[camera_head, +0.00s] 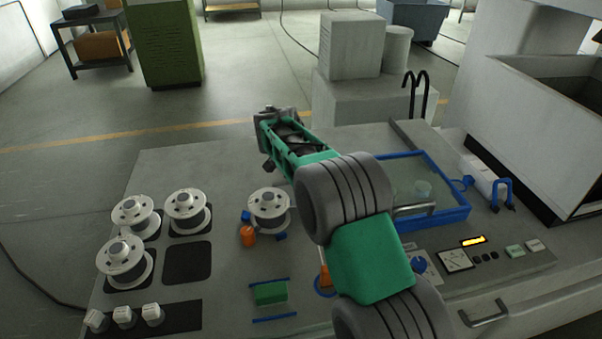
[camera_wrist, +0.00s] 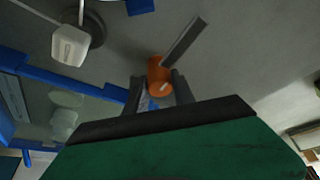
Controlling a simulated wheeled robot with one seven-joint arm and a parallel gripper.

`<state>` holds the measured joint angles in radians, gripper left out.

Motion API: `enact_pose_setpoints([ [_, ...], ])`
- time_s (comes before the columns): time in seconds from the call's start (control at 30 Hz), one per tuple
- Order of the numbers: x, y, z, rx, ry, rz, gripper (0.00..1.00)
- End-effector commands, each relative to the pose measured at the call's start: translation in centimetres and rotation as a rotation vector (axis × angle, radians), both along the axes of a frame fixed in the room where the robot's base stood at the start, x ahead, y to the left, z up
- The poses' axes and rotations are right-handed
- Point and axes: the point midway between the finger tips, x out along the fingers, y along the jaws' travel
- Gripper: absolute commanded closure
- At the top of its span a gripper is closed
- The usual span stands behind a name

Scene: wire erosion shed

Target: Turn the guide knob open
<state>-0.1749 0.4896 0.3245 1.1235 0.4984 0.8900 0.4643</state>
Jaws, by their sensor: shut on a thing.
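In the wrist view an orange knob (camera_wrist: 158,70), short and round with a flat grey bar sticking out from it, stands on the grey bench top. My gripper (camera_wrist: 158,86) has its two dark fingers on either side of this knob and is shut on it. A small blue patch shows between the fingers. In the head view my green and grey arm crosses the middle of the bench and hides the fingertips. A bit of orange (camera_head: 325,275) on a blue ring shows beside the arm; I cannot tell if it is the same knob.
A blue-rimmed tray (camera_head: 455,217) stands right of my arm; it also shows in the wrist view (camera_wrist: 60,78). White spools (camera_head: 123,256), a small orange piece (camera_head: 248,236) and a green block (camera_head: 270,293) lie left. A control panel (camera_head: 500,257) is at right.

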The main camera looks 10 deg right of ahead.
Motion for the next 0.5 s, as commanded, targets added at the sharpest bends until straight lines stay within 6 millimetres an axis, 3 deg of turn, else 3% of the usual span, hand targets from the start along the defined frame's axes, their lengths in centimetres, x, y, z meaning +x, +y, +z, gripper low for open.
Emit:
enact_pose_setpoints([
  [0.5, -0.05, 0.02, -0.09, 0.000, 0.003, -0.074, 1.00],
])
